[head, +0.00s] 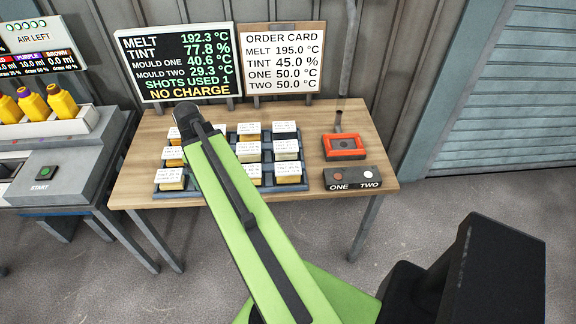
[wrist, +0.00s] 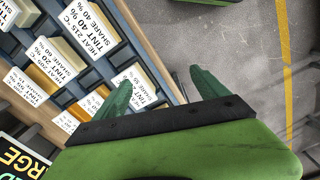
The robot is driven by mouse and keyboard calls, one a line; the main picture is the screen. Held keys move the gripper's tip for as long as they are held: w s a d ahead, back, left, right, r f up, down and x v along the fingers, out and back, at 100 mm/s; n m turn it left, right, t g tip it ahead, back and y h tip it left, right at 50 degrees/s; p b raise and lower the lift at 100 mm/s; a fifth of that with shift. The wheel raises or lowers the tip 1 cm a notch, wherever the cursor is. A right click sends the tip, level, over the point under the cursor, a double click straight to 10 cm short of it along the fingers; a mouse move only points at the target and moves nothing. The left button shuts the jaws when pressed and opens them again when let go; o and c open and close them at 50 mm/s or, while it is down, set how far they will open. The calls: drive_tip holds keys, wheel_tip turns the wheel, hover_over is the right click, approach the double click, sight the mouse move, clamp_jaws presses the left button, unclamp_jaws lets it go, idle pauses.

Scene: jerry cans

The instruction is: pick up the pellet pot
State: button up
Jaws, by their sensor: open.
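Several pellet pots (head: 249,150) with white label cards and yellowish bodies stand in a dark blue-grey rack (head: 160,193) on the table. They also show at the left of the wrist view, where one labelled pot (wrist: 60,62) is near the middle of the rack. The labels read heat, tint and share values; which pot is meant I cannot tell. My gripper (wrist: 163,92) is open, with two green fingers apart and nothing between them. One finger overlaps a pot's card in the wrist view; the other is over the floor. My arm hides part of the rack in the head view.
The wooden table (head: 140,150) carries two boards at the back, one with readings (head: 190,62) and an order card (head: 281,58). A red-orange unit (head: 345,147) and a ONE/TWO button box (head: 352,179) stand right of the rack. A start-button machine (head: 45,185) is at left.

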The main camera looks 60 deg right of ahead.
drive_tip(key=s+d+r+n+p, duration=0.1)
drive_tip(key=s+d+r, duration=0.1)
drive_tip(key=s+d, duration=0.35)
drive_tip(key=s+d+r+n+p, duration=0.1)
drive_tip(key=s+d+r+p, duration=0.15)
drive_tip(key=d, duration=0.65)
drive_tip(key=r+n, duration=0.1)
drive_tip(key=n, duration=0.1)
hover_over(288, 168)
wheel_tip(288, 168, down, 12)
drive_tip(key=b, duration=1.1)
drive_tip(key=shift+s+d+f+b, duration=0.1)
drive_tip(key=shift+s+f+b, duration=0.05)
drive_tip(key=shift+b, duration=0.25)
drive_tip(key=f+b, duration=0.5)
drive_tip(key=shift+w+f, duration=0.1)
drive_tip(key=shift+w, duration=0.1)
drive_tip(key=c, duration=1.6)
wheel_tip(288, 168, up, 5)
drive_tip(key=p, duration=0.4)
drive_tip(key=shift+p, duration=0.35)
drive_tip(key=s+r+p, duration=0.6)
drive_tip(key=s, duration=0.5)
drive_tip(key=shift+s+a+r, duration=0.15)
drive_tip(key=shift+s+a, duration=0.15)
drive_tip(key=shift+a, duration=0.05)
